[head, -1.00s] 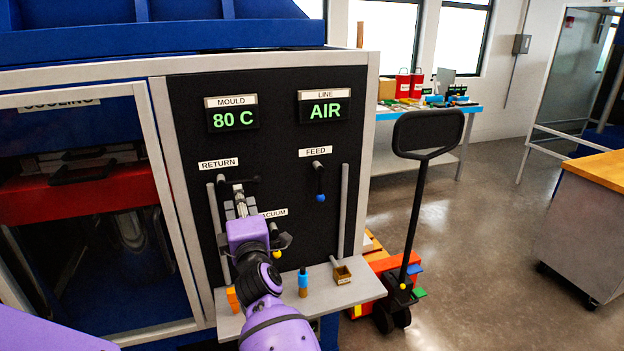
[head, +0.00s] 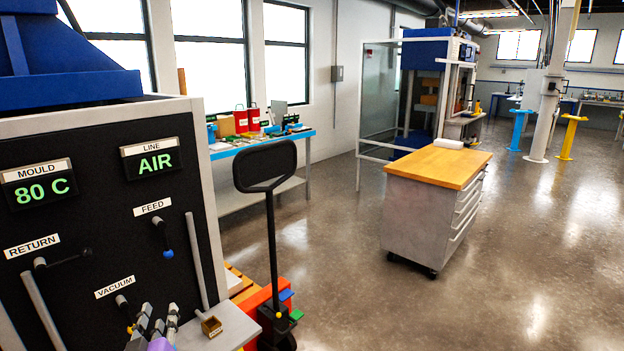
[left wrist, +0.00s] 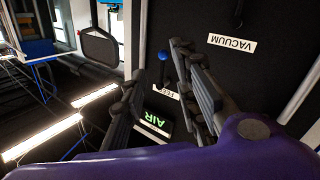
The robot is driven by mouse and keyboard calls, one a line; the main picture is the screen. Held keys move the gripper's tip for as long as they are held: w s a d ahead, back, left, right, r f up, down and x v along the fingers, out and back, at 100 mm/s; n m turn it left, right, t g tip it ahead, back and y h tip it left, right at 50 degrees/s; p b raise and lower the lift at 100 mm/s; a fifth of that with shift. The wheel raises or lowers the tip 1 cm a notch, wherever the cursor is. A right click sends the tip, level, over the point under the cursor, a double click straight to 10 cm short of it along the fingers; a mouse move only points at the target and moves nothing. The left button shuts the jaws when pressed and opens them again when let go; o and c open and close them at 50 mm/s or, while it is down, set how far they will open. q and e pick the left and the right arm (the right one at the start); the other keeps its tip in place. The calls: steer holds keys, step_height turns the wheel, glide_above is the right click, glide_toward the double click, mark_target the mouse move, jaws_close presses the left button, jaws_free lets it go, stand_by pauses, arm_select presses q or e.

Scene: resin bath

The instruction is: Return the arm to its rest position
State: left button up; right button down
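My left gripper (head: 158,320) is at the bottom of the head view, in front of the lower part of a black control panel (head: 100,225). Its fingers are apart with nothing between them. In the left wrist view the spread fingers (left wrist: 155,78) also show empty, with the panel behind them. The return lever (head: 62,258) points right, and the gripper is apart from it. The feed lever (head: 163,236) hangs down with a blue knob. The vacuum lever (head: 123,306) is just above left of the gripper, partly hidden. My right gripper is not in view.
A small shelf (head: 225,328) with a little wooden box (head: 211,326) juts out below the panel. A pallet truck (head: 270,240) stands right beside it. A wood-topped cabinet (head: 430,215) stands farther right. The floor between and around them is open.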

arm_select(q)
steer(key=s+d+f+m+g+h, duration=0.1)
steer(key=s+d+f+m, duration=0.15)
steer(key=s+f, duration=0.2)
steer(key=s+d+f+m+g+h, duration=0.1)
steer(key=s+d+f+m+h, duration=0.15)
steer(key=f, duration=0.35)
steer(key=s+d+f+g, duration=0.2)
steer(key=s+f, duration=0.4)
steer(key=s, duration=0.4)
steer(key=s+d+f+m+g+h+p, duration=0.1)
steer(key=s+d+f, duration=0.3)
steer(key=s, duration=0.6)
steer(key=s+d+f+m+g+h, duration=0.1)
steer(key=s+d+f+g, duration=0.2)
steer(key=s+f, duration=0.5)
steer(key=shift+s+p, duration=0.35)
steer(key=shift+s, duration=0.9)
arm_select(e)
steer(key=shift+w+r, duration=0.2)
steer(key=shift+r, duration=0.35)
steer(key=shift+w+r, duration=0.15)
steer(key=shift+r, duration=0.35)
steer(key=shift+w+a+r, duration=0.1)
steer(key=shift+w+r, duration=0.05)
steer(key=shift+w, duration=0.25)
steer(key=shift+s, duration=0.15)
